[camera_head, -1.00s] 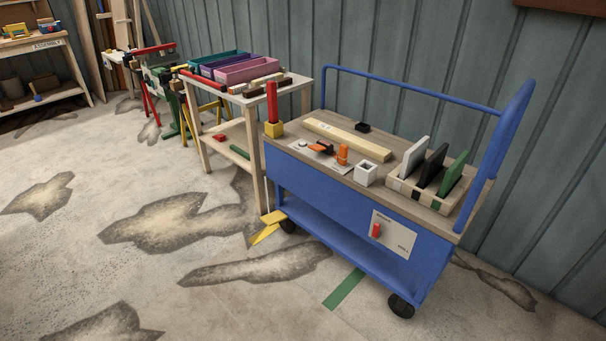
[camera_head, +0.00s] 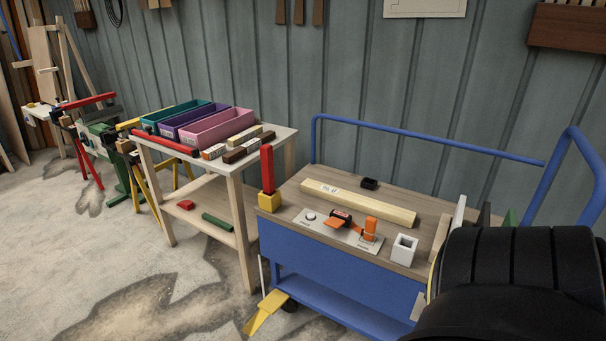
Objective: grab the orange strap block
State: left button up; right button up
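On the blue cart's wooden top lies a light grey plate (camera_head: 326,236). An upright orange block (camera_head: 370,228) stands at the plate's right end. An orange and black piece (camera_head: 339,219) lies to its left on the same plate, with an orange strip reaching toward the upright block. I cannot tell for certain which of these is the strap block, or whether they are joined. Neither of my grippers is in view. A dark ribbed part of my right arm fills the lower right corner and hides the cart's right end.
A white hollow cube (camera_head: 403,250) stands right of the plate. A pale wooden bar (camera_head: 358,203) and a small black block (camera_head: 369,184) lie behind it. A red post on a yellow base (camera_head: 268,200) stands at the left corner. The blue handrail (camera_head: 430,138) runs behind the top.

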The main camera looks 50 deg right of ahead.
aim_at(370, 227)
jog(key=z, duration=0.45)
jog(key=i, duration=1.25)
jog(key=z, duration=1.05)
